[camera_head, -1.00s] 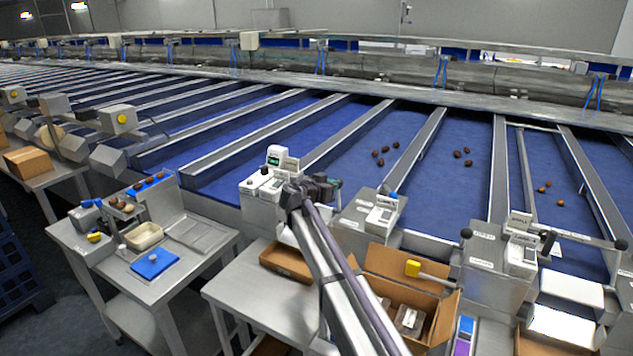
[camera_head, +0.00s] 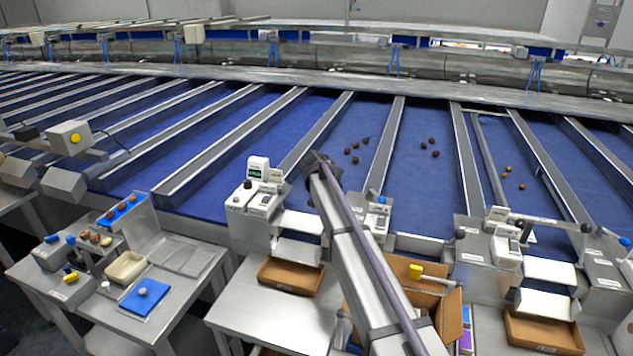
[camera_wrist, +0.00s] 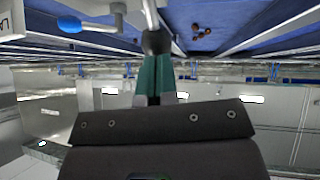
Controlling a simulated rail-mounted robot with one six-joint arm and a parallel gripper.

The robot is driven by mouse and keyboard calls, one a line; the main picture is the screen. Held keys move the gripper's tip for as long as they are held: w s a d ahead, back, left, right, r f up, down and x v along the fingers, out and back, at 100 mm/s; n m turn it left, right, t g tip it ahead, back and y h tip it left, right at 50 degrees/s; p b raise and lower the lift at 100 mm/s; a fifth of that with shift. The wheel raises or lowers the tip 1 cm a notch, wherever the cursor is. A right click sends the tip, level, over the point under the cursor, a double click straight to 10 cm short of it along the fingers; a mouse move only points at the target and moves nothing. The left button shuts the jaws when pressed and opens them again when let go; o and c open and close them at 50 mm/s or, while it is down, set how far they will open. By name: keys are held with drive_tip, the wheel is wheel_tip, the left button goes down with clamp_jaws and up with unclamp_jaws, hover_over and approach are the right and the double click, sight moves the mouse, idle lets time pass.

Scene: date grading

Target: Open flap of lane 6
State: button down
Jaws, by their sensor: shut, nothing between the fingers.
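My gripper (camera_wrist: 157,80) shows in the wrist view as shut teal fingers with nothing between them. Their tips are at or just behind a black knob (camera_wrist: 155,42) on a metal rod; I cannot tell whether they touch. In the head view my arm's dark end hides the fingers, near the lane outlets between the unit with a green display (camera_head: 257,170) and the unit with a blue knob (camera_head: 375,210). A pale flap plate (camera_head: 298,251) shows left of my arm. Lane numbers are too small to read, so I cannot tell which is lane 6.
A brown box (camera_head: 290,276) sits below the outlet, and an open carton (camera_head: 440,310) stands right of my arm. Units with black-knobbed levers (camera_head: 485,240) stand further right. A grading table (camera_head: 180,262) with a blue mat is at left. Dates (camera_head: 355,152) lie on the blue lanes.

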drive_tip(key=shift+w+d+f, duration=0.1)
drive_tip(key=shift+w+d, duration=0.2)
drive_tip(key=shift+w, duration=0.1)
idle(0.3)
